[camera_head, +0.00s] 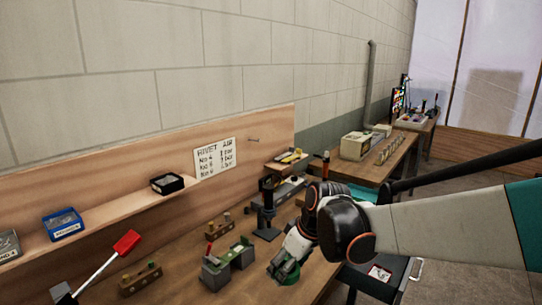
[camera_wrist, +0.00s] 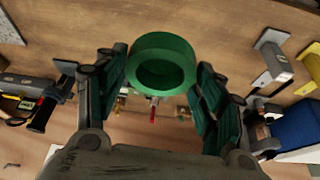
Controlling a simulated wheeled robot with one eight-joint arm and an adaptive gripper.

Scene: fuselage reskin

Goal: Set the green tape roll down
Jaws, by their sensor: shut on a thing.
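The green tape roll (camera_wrist: 162,62) is a thick ring. In the wrist view it sits at the tips of my gripper (camera_wrist: 160,85), between the two green-padded fingers, with its hole facing the camera. In the head view the roll (camera_head: 284,273) shows at the end of my gripper (camera_head: 290,258), low over the wooden workbench (camera_head: 190,285) near its front edge. My gripper is shut on the roll. I cannot tell whether the roll touches the bench top.
Left of the gripper stands a grey and green fixture (camera_head: 228,262). A shelf with a black tray (camera_head: 167,184) runs along the back.

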